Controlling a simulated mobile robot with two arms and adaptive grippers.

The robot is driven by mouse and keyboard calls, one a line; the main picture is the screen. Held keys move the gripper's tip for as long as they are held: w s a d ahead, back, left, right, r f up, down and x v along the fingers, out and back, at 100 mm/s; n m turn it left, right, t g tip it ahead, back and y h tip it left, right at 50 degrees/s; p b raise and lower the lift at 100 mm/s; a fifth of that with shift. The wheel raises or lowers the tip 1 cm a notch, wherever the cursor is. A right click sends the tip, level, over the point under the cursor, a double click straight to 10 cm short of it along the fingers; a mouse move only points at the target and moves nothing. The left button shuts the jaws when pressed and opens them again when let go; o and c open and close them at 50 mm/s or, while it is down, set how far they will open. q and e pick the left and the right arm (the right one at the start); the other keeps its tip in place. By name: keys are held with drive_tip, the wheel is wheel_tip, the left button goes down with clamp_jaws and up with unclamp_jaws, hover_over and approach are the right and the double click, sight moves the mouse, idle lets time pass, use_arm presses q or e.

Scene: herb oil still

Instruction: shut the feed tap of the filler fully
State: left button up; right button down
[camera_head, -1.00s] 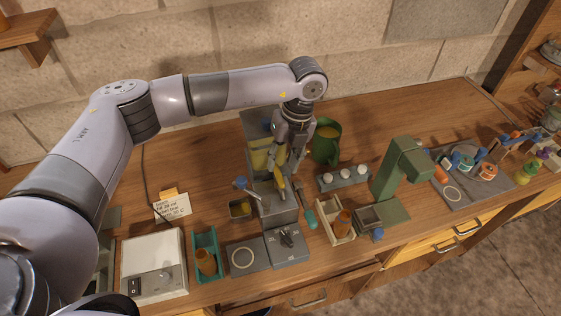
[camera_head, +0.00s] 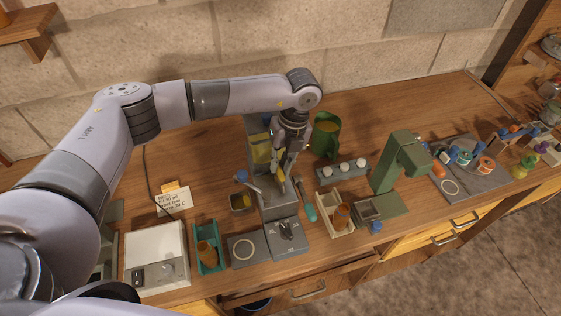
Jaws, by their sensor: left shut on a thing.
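The filler (camera_head: 276,208) is a grey stand in the middle of the bench, with a tank of yellow liquid (camera_head: 261,150) at its upper back. My left gripper (camera_head: 284,168) points down at the filler's front, just right of the tank. It is shut on the feed tap, whose yellow handle (camera_head: 279,176) shows only as a small piece between the fingers. The fingers hide most of the tap, so I cannot tell its exact angle. My right gripper is not in view.
A green jug (camera_head: 325,136) stands close behind and right of the gripper. A rack with white-topped vials (camera_head: 344,171), a green press (camera_head: 398,160) and a tray with an amber bottle (camera_head: 341,215) stand to the right. A white scale (camera_head: 157,254) stands front left.

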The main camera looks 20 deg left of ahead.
use_arm(q)
clamp_jaws()
drive_tip(key=shift+f+m+b, duration=0.1)
drive_tip(key=shift+m+b, duration=0.3)
drive_tip(key=shift+b, duration=0.25)
drive_tip(key=m+t+b, duration=0.1)
drive_tip(key=m+b, duration=0.3)
drive_tip(key=b, duration=0.2)
drive_tip(key=m+b, duration=0.5)
drive_tip(key=b, duration=0.1)
drive_tip(key=m+t+b, duration=0.1)
drive_tip(key=m+b, duration=0.3)
drive_tip(key=b, duration=0.2)
drive_tip(key=shift+s+f+m+t+b, duration=0.1)
drive_tip(key=shift+s+m+t+b, duration=0.1)
drive_tip(key=shift+m+t+b, duration=0.15)
drive_tip(key=shift+s+a+r+m+h+b, duration=0.1)
drive_tip(key=shift+r+m+h+b, duration=0.05)
drive_tip(key=shift+m+b, duration=0.8)
drive_tip(key=shift+r+m+h+b, duration=0.1)
drive_tip(key=shift+m+h+b, duration=0.05)
drive_tip(key=shift+m+b, duration=0.75)
drive_tip(key=o, duration=0.7)
unclamp_jaws()
